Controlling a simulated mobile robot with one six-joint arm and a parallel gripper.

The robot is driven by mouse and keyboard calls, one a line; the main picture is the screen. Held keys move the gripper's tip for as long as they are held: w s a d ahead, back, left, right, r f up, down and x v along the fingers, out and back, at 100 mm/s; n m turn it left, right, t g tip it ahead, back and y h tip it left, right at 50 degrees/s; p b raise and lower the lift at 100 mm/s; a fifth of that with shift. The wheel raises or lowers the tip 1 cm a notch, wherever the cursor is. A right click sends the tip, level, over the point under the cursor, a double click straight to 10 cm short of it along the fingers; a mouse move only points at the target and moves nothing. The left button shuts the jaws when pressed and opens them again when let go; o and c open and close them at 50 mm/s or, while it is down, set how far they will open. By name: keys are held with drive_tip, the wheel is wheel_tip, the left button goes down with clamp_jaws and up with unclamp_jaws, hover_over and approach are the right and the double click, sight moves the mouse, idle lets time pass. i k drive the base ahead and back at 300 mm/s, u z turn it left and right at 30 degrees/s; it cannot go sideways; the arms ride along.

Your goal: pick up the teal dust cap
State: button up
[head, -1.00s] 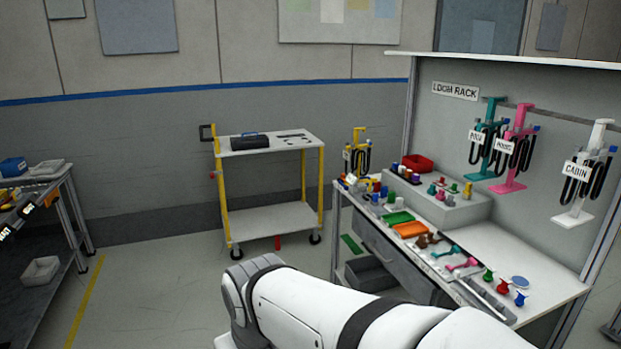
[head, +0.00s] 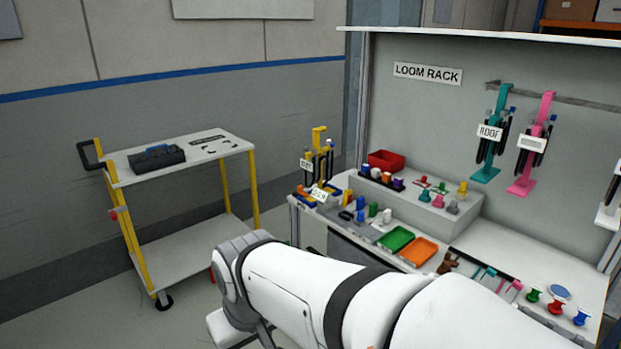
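A small teal piece (head: 424,196), which looks like the teal dust cap, stands on the grey raised step (head: 405,198) of the workbench. A pink-red piece and grey and yellow pieces stand near it. Teal hook-shaped parts (head: 484,272) lie lower on the bench, partly behind my arm. My white arm crosses the lower middle of the head view, in front of the bench. Its fingertips do not show, so my gripper is out of view.
Green (head: 396,239) and orange (head: 419,251) trays sit on the bench, with a red bin (head: 386,160) behind. Teal (head: 491,140) and pink (head: 531,150) loom stands are at the rack. A yellow-framed cart (head: 180,160) stands left, with open floor before it.

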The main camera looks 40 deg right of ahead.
sight(424, 197)
drive_tip(key=z, duration=0.65)
drive_tip(key=i, duration=1.1)
drive_tip(key=z, duration=1)
drive_tip(key=i, duration=0.45)
drive_tip(key=z, duration=0.25)
drive_tip(key=k, duration=0.75)
drive_tip(key=z, duration=0.2)
drive_tip(key=i, duration=0.75)
drive_tip(key=u, duration=0.05)
